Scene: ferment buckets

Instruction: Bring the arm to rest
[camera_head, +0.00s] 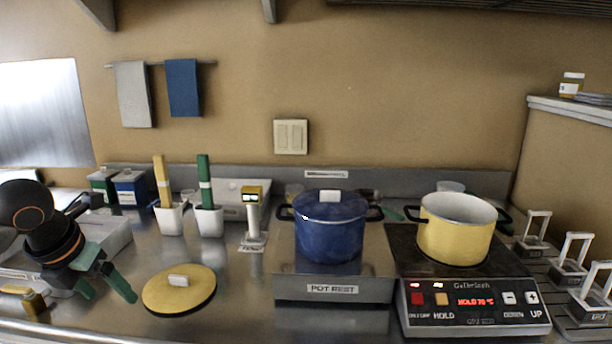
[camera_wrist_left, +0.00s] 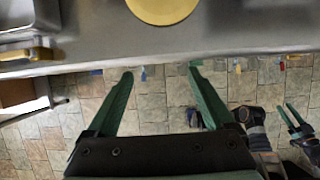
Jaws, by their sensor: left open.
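My left gripper (camera_head: 110,294) hangs over the counter's front left, left of the yellow lid (camera_head: 197,297). Its two green fingers are spread with nothing between them. In the left wrist view the open left gripper (camera_wrist_left: 158,85) shows against the tiled floor, with the counter edge and yellow lid (camera_wrist_left: 163,8) beyond its fingertips. At the right of that view is another arm end with green fingers, likely my right gripper (camera_wrist_left: 290,118); it is small, and its opening is unclear.
A blue lidded pot (camera_head: 330,235) stands on the pot rest (camera_head: 333,290). A yellow open pot (camera_head: 455,238) stands on the hot plate, whose panel (camera_head: 475,305) reads HOLD 70 °C. White cups (camera_head: 170,220) with green and yellow-handled tools stand behind the lid. Metal stands (camera_head: 570,270) are at right.

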